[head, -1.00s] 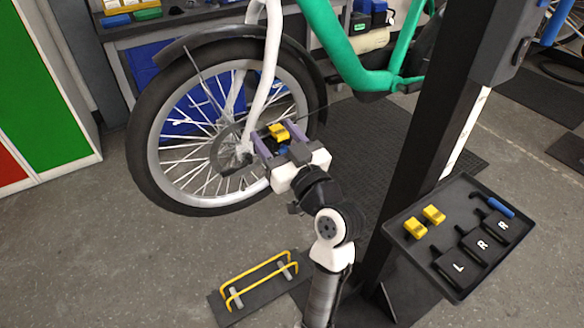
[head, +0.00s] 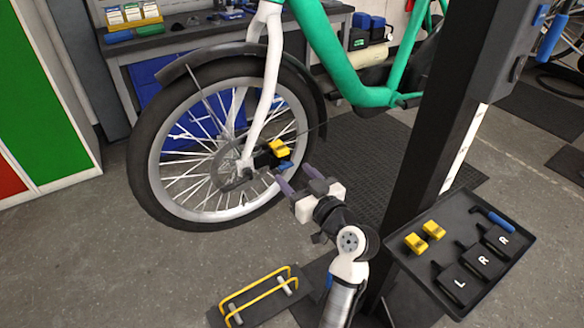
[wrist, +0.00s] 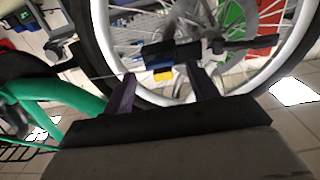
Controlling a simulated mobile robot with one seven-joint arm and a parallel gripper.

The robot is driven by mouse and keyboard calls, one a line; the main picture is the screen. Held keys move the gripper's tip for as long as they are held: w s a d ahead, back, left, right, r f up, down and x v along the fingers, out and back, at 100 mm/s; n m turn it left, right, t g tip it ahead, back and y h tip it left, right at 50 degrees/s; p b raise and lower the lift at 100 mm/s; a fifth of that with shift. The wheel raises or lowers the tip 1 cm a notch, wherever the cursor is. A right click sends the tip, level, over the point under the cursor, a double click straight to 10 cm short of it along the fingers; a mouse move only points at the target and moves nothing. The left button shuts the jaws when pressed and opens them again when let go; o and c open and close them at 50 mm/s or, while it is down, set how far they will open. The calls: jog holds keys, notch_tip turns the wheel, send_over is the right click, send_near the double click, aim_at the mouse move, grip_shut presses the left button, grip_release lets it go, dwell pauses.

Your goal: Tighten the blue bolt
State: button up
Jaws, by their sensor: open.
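The blue bolt (head: 286,165) shows as a small blue piece low on the black brake caliper (head: 265,159) at the front wheel's hub. A yellow block (head: 279,148) sits on the caliper just above it. My gripper (head: 294,178) has purple fingers and is open and empty, just to the lower right of the caliper and apart from it. In the wrist view the caliper (wrist: 160,53) lies ahead, between and beyond the fingers, with the blue bolt (wrist: 163,70) and the yellow block (wrist: 163,76) on its near side.
A yellow-railed rack (head: 255,291) lies on the floor.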

aim_at(286, 166)
jog(key=shift+x, duration=1.2)
jog(key=c, duration=1)
